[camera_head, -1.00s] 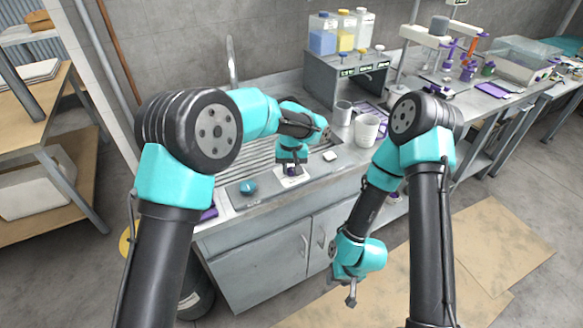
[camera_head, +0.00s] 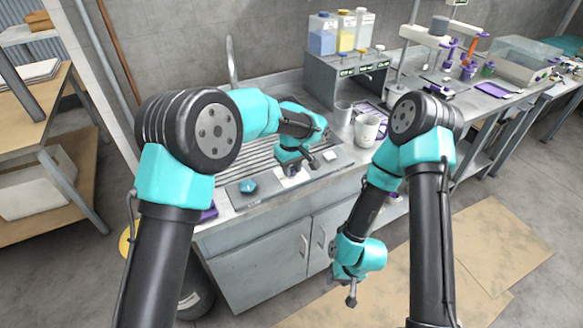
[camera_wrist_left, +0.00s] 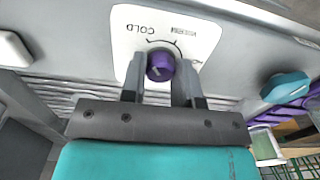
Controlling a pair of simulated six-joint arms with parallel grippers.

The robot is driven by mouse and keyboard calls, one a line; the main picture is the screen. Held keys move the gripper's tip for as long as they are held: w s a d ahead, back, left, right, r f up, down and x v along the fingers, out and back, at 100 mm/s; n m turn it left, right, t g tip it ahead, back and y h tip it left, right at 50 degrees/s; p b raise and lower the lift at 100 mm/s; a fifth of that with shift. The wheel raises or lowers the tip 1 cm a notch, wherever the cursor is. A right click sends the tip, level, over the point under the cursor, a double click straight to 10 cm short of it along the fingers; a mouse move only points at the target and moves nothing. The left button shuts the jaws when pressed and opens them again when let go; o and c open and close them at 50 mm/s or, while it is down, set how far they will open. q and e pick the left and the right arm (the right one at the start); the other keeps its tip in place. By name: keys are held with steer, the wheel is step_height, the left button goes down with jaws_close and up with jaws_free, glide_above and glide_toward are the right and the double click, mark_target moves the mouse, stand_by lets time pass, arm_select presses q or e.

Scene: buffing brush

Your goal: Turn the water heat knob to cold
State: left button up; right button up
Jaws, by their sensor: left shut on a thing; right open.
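The purple heat knob (camera_wrist_left: 160,66) sits on a white label plate (camera_wrist_left: 128,38) printed with COLD, a word that looks like WARM, and an arc. A third word is mostly hidden by a finger. My left gripper (camera_wrist_left: 160,80) is shut on the knob, one finger on each side. Where the knob's mark points is hard to tell. In the head view the left gripper (camera_head: 291,171) points down at the white plate (camera_head: 292,181) on the sink counter's front. My right gripper (camera_head: 351,296) is open and empty, hanging low in front of the cabinet.
A teal knob (camera_head: 248,187) is left of the plate in the head view; a white block (camera_head: 329,155) is right of it. A ribbed sink drainer (camera_head: 230,162) and tap (camera_head: 231,62) lie behind.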

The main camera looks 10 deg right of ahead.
arm_select(q)
steer(key=o, duration=0.9)
steer(key=shift+r, duration=0.1)
step_height(320, 180, up, 17)
steer(key=shift+r, duration=0.15)
stand_by(0.4)
